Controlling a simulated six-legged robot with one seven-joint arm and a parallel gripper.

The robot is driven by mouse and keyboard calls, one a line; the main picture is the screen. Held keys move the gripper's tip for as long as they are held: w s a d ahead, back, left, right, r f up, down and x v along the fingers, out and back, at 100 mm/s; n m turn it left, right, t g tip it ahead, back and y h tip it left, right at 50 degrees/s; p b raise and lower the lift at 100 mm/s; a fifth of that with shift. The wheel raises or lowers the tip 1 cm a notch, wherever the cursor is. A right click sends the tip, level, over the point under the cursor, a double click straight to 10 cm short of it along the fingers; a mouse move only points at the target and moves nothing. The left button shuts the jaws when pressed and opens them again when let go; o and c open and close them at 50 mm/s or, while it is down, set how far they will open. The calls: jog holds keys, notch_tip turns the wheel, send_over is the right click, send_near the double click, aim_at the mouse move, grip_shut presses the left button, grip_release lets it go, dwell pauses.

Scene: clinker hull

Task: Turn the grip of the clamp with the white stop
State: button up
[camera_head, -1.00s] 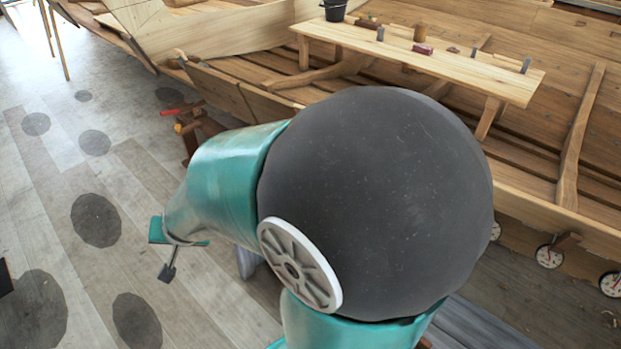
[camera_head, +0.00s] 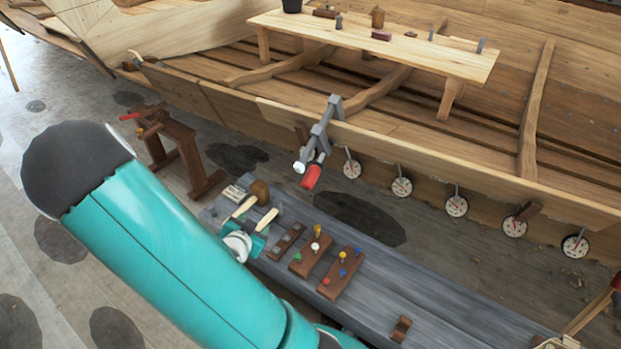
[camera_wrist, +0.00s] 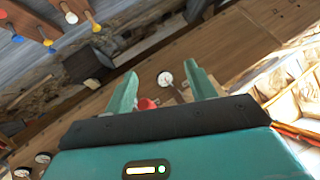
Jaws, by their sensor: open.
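The grey clamp (camera_head: 322,128) sits over the edge of the hull plank. A white stop (camera_head: 299,167) and a red grip (camera_head: 312,177) hang at its lower end. My gripper (camera_head: 256,212) is left of and below the clamp, low over the grey bench and partly hidden by my arm. In the wrist view my gripper (camera_wrist: 161,88) is open, its two teal fingers apart. A red part (camera_wrist: 147,103), likely the grip, shows between them, partly hidden by the gripper body. I cannot tell the white stop there for sure.
The grey bench (camera_head: 430,305) holds wooden blocks with coloured pegs (camera_head: 340,272). Several round dials (camera_head: 402,187) hang along the hull. A wooden stand (camera_head: 178,145) with red and orange ends is at left. A plank table (camera_head: 400,50) stands inside the hull.

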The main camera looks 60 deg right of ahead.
aim_at(311, 179)
jog(key=s+d+r+g+h, duration=0.2)
jog(key=s+d+r+h, duration=0.3)
jog(key=s, duration=0.4)
jog(key=shift+m+h, duration=0.4)
jog(key=shift+h, duration=0.2)
jog(key=d, duration=0.5)
jog(key=d+f, duration=0.1)
jog(key=d, duration=0.3)
jog(key=w+d, duration=0.1)
jog(key=d, duration=0.4)
jog(key=shift+d+f, duration=0.25)
jog(key=shift+d, duration=0.1)
jog(key=c, duration=1)
jog(key=n+g, duration=0.2)
jog(key=g, duration=0.1)
jog(key=n+g, duration=0.2)
jog(key=g, duration=0.1)
jog(key=shift+s, duration=0.1)
